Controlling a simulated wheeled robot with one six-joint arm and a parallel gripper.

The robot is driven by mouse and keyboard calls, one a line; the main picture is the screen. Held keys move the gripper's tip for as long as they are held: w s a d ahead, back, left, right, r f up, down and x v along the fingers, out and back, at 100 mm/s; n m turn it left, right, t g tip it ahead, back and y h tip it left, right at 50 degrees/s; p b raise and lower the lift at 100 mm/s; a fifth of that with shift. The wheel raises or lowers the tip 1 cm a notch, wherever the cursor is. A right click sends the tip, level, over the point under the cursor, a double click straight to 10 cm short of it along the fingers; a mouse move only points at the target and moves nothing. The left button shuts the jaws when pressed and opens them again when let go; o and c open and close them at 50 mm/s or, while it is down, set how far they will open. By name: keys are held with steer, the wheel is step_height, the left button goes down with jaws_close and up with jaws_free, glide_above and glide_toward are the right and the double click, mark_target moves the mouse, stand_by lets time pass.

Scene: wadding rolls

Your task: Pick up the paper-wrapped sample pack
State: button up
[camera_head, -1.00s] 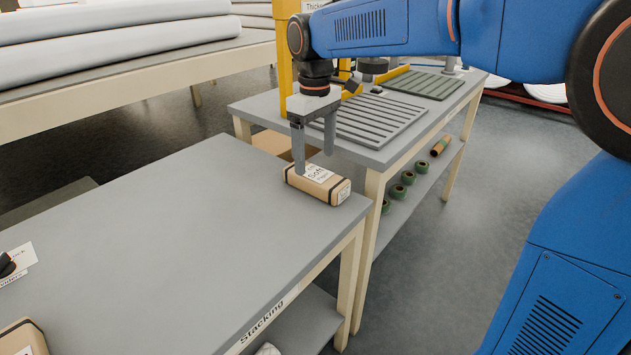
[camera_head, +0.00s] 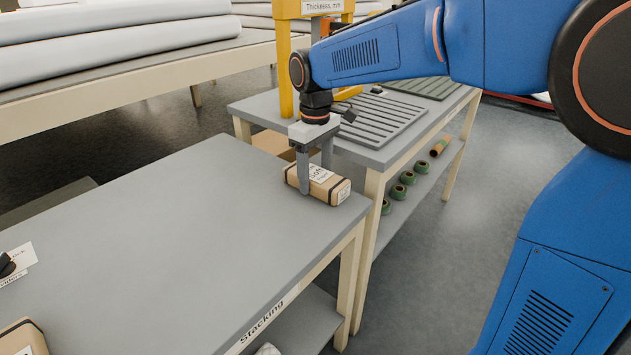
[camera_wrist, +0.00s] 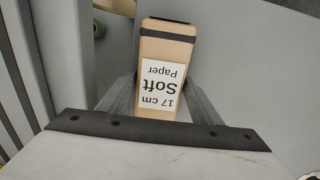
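The paper-wrapped sample pack (camera_head: 333,190) is a brown block with black end bands and a white label. It lies on the near grey table close to its far right corner. The wrist view shows the pack (camera_wrist: 162,45) with its label reading "17 cm Soft Paper", upside down in the picture. My gripper (camera_head: 315,180) points down over the pack, one finger along each long side. In the wrist view the gripper (camera_wrist: 162,98) fingers press close against both sides, and it looks shut on the pack. The finger tips are partly hidden.
The near table (camera_head: 170,230) is mostly clear. Another brown pack (camera_head: 22,338) and a card (camera_head: 20,262) lie at its left. A second table with a ribbed plate (camera_head: 375,122) and a yellow frame (camera_head: 285,60) stands behind. Green rolls (camera_head: 398,191) lie on its lower shelf.

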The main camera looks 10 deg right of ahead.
mark_target(315, 173)
steer(key=c, duration=0.6)
steer(key=shift+o, duration=0.2)
steer(key=shift+r, duration=0.15)
step_height(315, 173, up, 10)
steer(key=shift+f, duration=0.1)
